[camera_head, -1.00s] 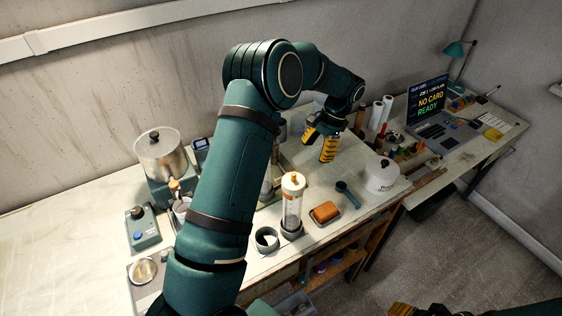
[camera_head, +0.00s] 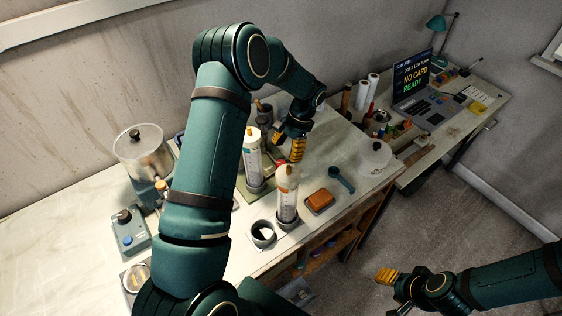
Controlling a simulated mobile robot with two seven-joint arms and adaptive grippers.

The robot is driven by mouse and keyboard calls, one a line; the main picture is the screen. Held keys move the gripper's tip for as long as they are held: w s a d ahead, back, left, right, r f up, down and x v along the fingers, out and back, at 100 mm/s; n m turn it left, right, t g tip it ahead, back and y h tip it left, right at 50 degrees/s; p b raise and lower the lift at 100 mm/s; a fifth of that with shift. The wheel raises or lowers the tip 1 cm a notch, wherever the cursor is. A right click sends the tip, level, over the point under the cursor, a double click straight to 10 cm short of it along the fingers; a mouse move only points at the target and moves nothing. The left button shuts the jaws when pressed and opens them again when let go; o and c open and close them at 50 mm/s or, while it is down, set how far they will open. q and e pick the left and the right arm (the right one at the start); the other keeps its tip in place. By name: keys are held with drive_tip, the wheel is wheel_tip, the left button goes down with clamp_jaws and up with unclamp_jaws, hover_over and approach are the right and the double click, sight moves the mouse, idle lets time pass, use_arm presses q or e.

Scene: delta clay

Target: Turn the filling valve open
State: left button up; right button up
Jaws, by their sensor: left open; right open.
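I cannot pick out the filling valve for certain. A clear cylinder (camera_head: 253,160) with an orange top stands upright on a green stand (camera_head: 246,190), partly behind my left arm. A second clear cylinder (camera_head: 287,200) with an orange-tipped cap stands in a dark round holder nearer the front edge. My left gripper (camera_head: 289,156), with yellow-orange fingers, is open and points down just right of the stand's cylinder. I see nothing between its fingers. My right gripper (camera_head: 386,278) is open, low over the floor in front of the bench, far from the cylinders.
A metal-and-glass hopper (camera_head: 144,153) is at left.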

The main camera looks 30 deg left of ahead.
sight(281, 163)
use_arm(q)
drive_tip(key=shift+x, duration=2.65)
clamp_jaws()
